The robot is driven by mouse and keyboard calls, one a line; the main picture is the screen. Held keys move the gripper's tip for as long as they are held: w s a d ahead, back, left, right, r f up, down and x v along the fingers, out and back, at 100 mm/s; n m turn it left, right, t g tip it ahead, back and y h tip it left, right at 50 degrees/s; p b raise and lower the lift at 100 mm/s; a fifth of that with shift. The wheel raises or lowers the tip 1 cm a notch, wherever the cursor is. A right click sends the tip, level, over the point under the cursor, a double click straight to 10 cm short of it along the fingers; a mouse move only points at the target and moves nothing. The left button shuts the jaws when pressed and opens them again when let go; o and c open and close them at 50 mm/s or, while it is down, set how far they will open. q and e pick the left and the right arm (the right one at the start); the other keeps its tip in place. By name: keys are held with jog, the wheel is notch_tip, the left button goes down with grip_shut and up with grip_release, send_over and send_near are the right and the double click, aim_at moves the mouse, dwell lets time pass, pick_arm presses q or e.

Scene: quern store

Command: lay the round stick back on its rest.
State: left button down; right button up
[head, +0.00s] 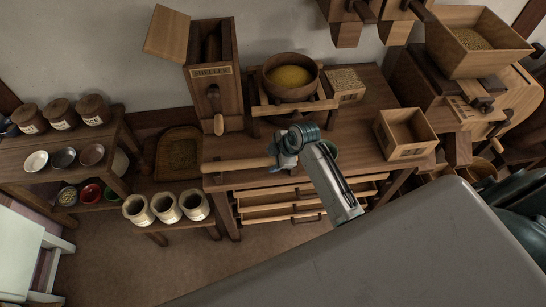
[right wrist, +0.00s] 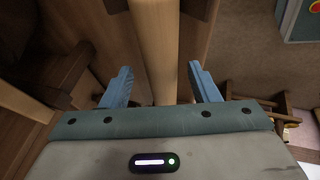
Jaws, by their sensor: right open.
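The round stick (head: 236,166) is a pale wooden rod lying level along the front edge of the workbench in the head view. My right gripper (head: 281,158) is at its right end. In the right wrist view the stick (right wrist: 156,35) runs between the two open blue fingers (right wrist: 160,72), with a gap on both sides. Dark wood pieces (right wrist: 204,9) flank the stick's far part there; a small dark bracket (head: 218,179) shows under its left part in the head view. I cannot tell whether the stick is seated on these. My left gripper is not in view.
The workbench (head: 350,125) carries a stand with a bowl of yellow grain (head: 290,77) and an open wooden box (head: 405,133). Open drawers (head: 275,212) jut out below my right gripper. Pale jars (head: 166,207) stand on a low bench at left.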

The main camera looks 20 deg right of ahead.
jog(key=b+v, duration=0.1)
jog(key=v, duration=0.9)
jog(key=shift+r+b, duration=0.35)
jog(key=shift+b, duration=0.05)
jog(key=shift+s+d, duration=0.1)
jog(key=shift+s, duration=0.1)
jog(key=s+d+f+m+h, duration=0.2)
jog(key=s+m+h, duration=0.2)
jog(key=s+m, duration=1.5)
jog(key=s+d+f+n+g, duration=0.1)
jog(key=s+f, duration=0.1)
jog(key=f, duration=0.9)
jog(key=s+d+f+n, duration=0.1)
jog(key=s+f+n, duration=0.1)
jog(key=f, duration=0.9)
jog(key=s+d+f+n+g, duration=0.1)
jog(key=s+f, duration=0.1)
jog(key=f, duration=0.9)
jog(key=s+f+g, duration=0.1)
jog(key=s+f, duration=1.6)
jog(key=shift+s+d, duration=0.4)
